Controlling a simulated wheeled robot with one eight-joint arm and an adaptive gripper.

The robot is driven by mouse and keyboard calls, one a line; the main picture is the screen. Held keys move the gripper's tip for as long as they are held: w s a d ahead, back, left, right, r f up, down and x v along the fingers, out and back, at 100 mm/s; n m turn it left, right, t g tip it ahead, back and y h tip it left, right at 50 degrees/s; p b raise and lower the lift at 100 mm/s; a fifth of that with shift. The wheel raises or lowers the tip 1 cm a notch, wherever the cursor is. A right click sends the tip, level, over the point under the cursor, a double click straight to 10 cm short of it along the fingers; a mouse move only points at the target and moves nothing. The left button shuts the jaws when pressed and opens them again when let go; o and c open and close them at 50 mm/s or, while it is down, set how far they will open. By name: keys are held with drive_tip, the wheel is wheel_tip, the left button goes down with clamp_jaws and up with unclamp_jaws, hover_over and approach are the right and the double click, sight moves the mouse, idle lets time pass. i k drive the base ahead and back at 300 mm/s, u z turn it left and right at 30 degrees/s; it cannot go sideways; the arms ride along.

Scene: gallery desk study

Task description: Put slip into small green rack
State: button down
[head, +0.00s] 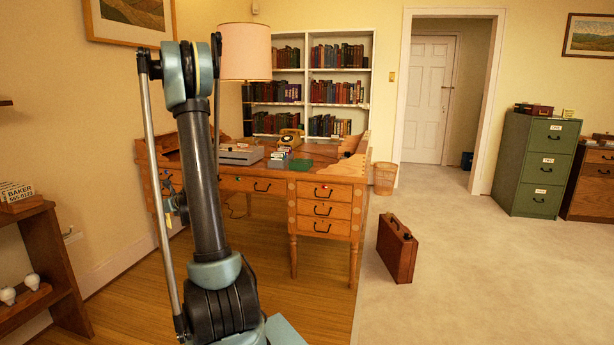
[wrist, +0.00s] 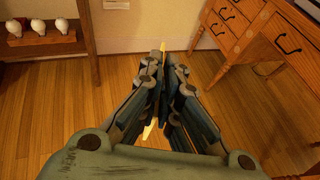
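My gripper (wrist: 165,62) points down over the wood floor in the wrist view, its fingers closed together at the tips. A thin yellow strip, which looks like the slip (wrist: 150,130), shows edge-on between the fingers, and a small yellow end sticks out past the tips. Most of it is hidden by the fingers.
A brown briefcase (head: 397,248) stands on the carpet. A wooden shelf (head: 40,262) with bulbs is at left.

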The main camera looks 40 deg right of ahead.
sight(301, 168)
drive_tip(key=k, duration=0.4)
drive_tip(key=z, duration=1.15)
drive_tip(key=i, duration=0.95)
